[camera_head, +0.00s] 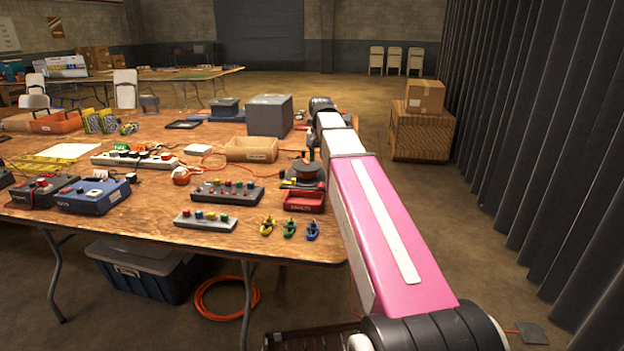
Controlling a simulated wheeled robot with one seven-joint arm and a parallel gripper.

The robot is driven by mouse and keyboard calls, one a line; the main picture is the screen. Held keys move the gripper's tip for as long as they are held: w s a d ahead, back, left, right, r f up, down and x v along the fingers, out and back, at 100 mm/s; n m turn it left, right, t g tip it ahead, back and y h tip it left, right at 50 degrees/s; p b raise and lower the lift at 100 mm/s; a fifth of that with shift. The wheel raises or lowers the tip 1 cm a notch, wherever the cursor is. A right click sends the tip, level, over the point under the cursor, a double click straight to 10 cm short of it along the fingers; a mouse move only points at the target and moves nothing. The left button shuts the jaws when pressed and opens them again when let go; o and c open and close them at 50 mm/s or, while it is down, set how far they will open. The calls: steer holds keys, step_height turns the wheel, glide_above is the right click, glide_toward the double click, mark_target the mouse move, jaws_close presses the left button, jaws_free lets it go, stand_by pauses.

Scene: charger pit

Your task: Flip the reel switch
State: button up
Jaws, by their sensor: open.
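My arm reaches forward over the right end of the wooden table (60,232), and its far part bends down behind the pink link. My gripper (304,181) is small and dark there, open, just above or beside a dark rounded item with red on it, behind the red tray (304,203). I cannot clearly separate the gripper from that item, nor tell whether it is the reel. No switch on a reel can be made out.
A control box with coloured buttons (227,192), a grey button strip (205,221), several small coloured clamps (289,229), an open wooden tray (251,149) and a grey box (269,115) crowd the table. Cardboard boxes (424,97) and a dark curtain (560,130) stand right; floor between is mostly clear.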

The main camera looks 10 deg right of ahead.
mark_target(320, 187)
step_height(320, 187, down, 11)
steer(key=shift+r, duration=0.15)
stand_by(0.4)
